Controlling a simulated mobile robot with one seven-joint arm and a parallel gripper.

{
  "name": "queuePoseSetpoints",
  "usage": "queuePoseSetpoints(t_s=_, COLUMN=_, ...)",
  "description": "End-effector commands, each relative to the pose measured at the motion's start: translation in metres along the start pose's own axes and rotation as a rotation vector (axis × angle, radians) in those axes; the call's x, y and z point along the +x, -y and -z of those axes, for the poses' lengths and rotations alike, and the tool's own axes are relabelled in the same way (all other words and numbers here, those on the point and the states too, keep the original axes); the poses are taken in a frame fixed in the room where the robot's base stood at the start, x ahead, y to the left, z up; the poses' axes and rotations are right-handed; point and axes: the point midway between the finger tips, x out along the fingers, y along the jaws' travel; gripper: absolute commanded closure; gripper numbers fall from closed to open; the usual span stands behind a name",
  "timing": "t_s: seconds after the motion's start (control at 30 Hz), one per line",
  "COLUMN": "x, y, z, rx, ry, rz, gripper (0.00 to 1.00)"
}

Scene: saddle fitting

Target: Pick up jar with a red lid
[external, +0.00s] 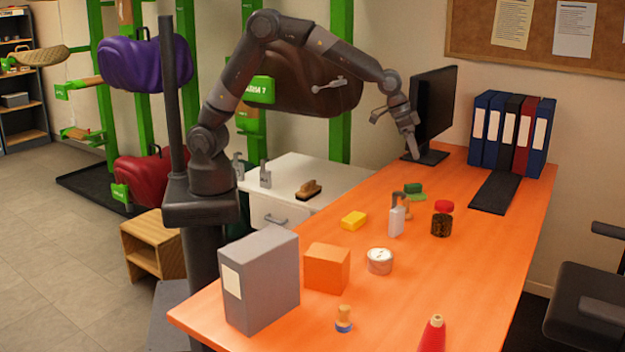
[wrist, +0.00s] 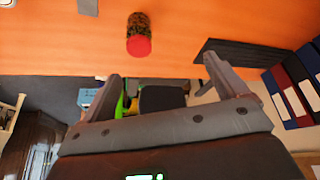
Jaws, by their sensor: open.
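The jar with a red lid (external: 441,222) stands upright on the orange table (external: 470,290), right of the white spray bottle. Its body is dark and mottled. The wrist view also shows the jar (wrist: 138,36), with its red lid toward my gripper, beyond the fingertips and left of the middle between them. My gripper (external: 396,128) is in the air near the monitor at the far end of the table, apart from the jar. In the wrist view the two fingers (wrist: 160,72) are spread wide with nothing between them.
A white bottle (external: 396,221), a yellow block (external: 354,220) and a round tin (external: 380,261) stand near the jar. The monitor (external: 434,108) is beside my gripper. Several binders (external: 511,133) and a black mat (external: 495,192) are at the right.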

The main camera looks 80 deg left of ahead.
Motion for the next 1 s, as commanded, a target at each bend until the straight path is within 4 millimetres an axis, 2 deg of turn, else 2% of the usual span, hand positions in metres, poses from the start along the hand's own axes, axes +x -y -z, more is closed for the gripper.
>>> queuePoseSetpoints(t_s=0.03, x=0.023, y=-0.012, z=0.005, rx=0.016, ry=0.009, rz=-0.004, gripper=0.1)
queuePoseSetpoints(t_s=0.1, x=0.048, y=-0.026, z=0.012, rx=0.035, ry=0.013, rz=-0.009, gripper=0.1)
queuePoseSetpoints(t_s=0.2, x=0.08, y=-0.044, z=0.018, rx=0.057, ry=0.015, rz=-0.015, gripper=0.1)
queuePoseSetpoints(t_s=0.3, x=0.102, y=-0.056, z=0.021, rx=0.073, ry=0.018, rz=-0.018, gripper=0.1)
queuePoseSetpoints(t_s=0.47, x=0.12, y=-0.066, z=0.023, rx=0.085, ry=0.019, rz=-0.021, gripper=0.1)
queuePoseSetpoints(t_s=0.8, x=0.166, y=-0.067, z=0.022, rx=0.085, ry=0.019, rz=-0.021, gripper=0.1)
queuePoseSetpoints(t_s=1.0, x=0.179, y=-0.065, z=0.022, rx=0.085, ry=0.019, rz=-0.02, gripper=0.1)
